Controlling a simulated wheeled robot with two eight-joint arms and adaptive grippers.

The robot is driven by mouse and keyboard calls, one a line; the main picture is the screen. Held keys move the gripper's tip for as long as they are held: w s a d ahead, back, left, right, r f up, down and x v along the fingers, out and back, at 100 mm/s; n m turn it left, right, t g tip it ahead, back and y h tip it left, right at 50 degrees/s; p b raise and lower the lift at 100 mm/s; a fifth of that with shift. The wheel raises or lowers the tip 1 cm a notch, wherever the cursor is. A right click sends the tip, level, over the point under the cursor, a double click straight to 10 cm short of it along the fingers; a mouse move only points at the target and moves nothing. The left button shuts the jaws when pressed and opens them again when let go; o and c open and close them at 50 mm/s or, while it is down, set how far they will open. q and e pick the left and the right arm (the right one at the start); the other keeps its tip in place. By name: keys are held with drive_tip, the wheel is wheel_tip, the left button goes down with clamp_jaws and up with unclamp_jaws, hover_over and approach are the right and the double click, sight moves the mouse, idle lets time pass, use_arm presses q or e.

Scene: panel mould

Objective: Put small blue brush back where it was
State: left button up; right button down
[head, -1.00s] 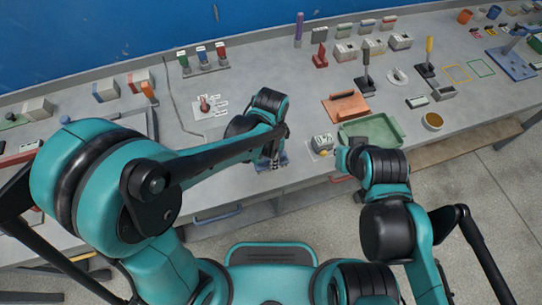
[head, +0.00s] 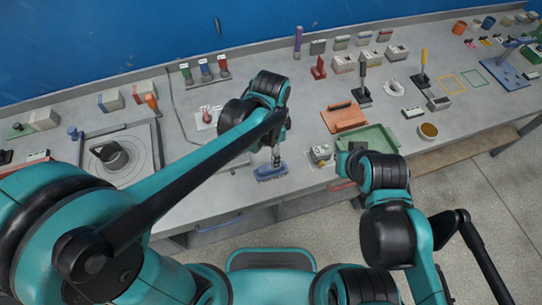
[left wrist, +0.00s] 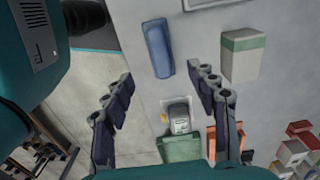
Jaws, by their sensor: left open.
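The small blue brush (head: 271,173) lies on the grey bench near its front edge, just left of a small grey box. In the left wrist view the blue brush (left wrist: 158,48) lies on the bench beyond the fingertips, apart from them. My left gripper (head: 275,155) is just above and behind the brush in the head view. In the left wrist view its two fingers (left wrist: 163,98) are spread wide with nothing between them. My right arm is over the bench's front edge by the green tray, and its fingers are hidden.
The grey box (head: 320,153) and green tray (head: 368,141) stand right of the brush, with an orange float (head: 345,117) behind. A round turntable (head: 112,158) is at the left. Bench space left of the brush is clear. Several blocks line the back.

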use_arm(q)
drive_tip(key=s+a+r+n+t, duration=0.2)
drive_tip(key=a+r+n+t, duration=0.1)
drive_tip(key=a+n, duration=0.4)
drive_tip(key=s+a+r+n+t, duration=0.3)
drive_tip(key=a+n, duration=0.4)
drive_tip(key=a, duration=0.3)
drive_tip(key=shift+a+r+t, duration=0.3)
drive_tip(key=shift+a+t, duration=0.1)
drive_tip(key=shift+t, duration=0.2)
